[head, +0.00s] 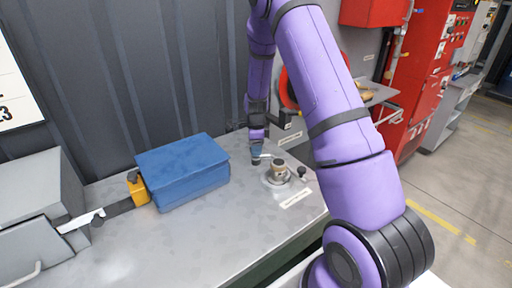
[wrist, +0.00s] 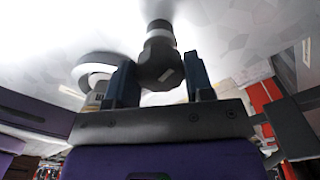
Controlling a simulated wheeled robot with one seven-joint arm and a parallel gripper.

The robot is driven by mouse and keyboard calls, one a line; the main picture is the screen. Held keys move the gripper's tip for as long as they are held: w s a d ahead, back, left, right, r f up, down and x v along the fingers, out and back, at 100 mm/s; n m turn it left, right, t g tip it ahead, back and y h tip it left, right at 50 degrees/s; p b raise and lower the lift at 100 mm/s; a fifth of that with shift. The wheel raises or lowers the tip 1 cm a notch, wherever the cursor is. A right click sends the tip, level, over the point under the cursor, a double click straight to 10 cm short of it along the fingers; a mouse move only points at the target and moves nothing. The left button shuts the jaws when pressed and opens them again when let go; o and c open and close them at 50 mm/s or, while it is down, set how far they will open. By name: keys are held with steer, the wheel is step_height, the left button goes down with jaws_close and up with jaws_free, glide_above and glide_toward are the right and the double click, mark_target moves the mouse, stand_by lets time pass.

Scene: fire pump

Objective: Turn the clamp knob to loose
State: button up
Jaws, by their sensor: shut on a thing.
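My gripper (head: 256,152) points down at the metal bench, just left of a round metal fixture (head: 278,172). In the wrist view my gripper (wrist: 160,80) has its two dark blue fingers on either side of a dark knob (wrist: 158,58) with a small light mark, and is shut on it. I take this for the clamp knob; its setting cannot be read. In the head view the held knob is mostly hidden by the fingers. The fixture's pale ring (wrist: 95,68) shows left of the fingers in the wrist view.
A small black knob (head: 302,172) stands right of the fixture, with a label plate (head: 296,198) in front. A blue box (head: 183,170) and a yellow part (head: 139,189) stand left. A grey wall is behind. The bench front is clear.

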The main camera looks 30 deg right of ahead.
steer(key=n, duration=1.3)
steer(key=shift+n, duration=0.3)
steer(key=n, duration=1.2)
steer(key=shift+n, duration=0.3)
steer(key=n, duration=0.3)
steer(key=shift+n, duration=2.2)
